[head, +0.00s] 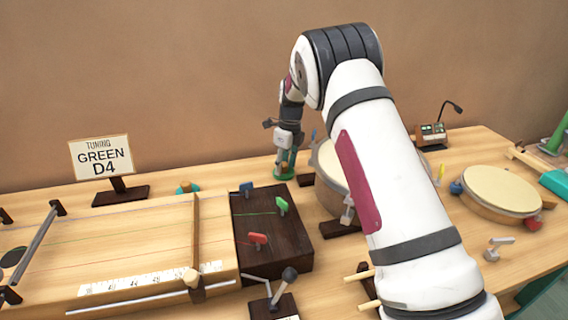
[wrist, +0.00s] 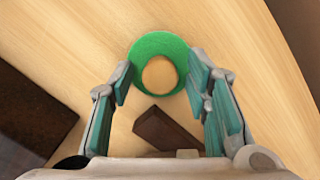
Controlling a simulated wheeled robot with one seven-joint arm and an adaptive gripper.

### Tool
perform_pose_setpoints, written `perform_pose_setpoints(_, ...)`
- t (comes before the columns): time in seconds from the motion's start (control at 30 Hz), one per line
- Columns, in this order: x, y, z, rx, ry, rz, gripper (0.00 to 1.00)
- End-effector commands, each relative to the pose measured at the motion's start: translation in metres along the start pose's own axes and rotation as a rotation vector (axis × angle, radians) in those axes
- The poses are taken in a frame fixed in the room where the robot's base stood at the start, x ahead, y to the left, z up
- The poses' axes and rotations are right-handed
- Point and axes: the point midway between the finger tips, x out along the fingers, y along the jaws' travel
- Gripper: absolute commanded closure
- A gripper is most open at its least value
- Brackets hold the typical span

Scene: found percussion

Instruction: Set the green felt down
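The green felt (wrist: 147,47) is a round disc with a pale wooden knob (wrist: 159,76) at its middle, seen from above in the wrist view. In the head view the felt (head: 284,177) appears low at the table surface, left of the large drum. My gripper (wrist: 160,76) is directly above it, pointing down. Its teal-padded fingers are spread, one on each side of the knob with gaps between. The right finger overlaps the felt's edge in the wrist view. Whether a fingertip touches the felt is unclear.
A dark wooden block (wrist: 168,130) lies close to the felt. The dark box with coloured pegs (head: 268,247) stands nearer in the head view. A sign reading "TUNING GREEN D4" (head: 101,157) stands at left. A drum (head: 327,168) is partly hidden by my arm.

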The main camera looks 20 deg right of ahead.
Motion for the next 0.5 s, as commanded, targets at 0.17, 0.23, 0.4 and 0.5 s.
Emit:
perform_pose_setpoints(0.17, 0.000, 0.000, 0.000, 0.000, 0.000, 0.000, 0.56)
perform_pose_setpoints(0.23, -0.001, 0.000, 0.000, 0.000, 0.000, 0.000, 0.56)
perform_pose_setpoints(0.4, -0.015, 0.000, 0.001, 0.000, -0.002, -0.002, 0.56)
perform_pose_setpoints(0.5, -0.033, 0.000, 0.001, -0.001, -0.003, -0.002, 0.56)
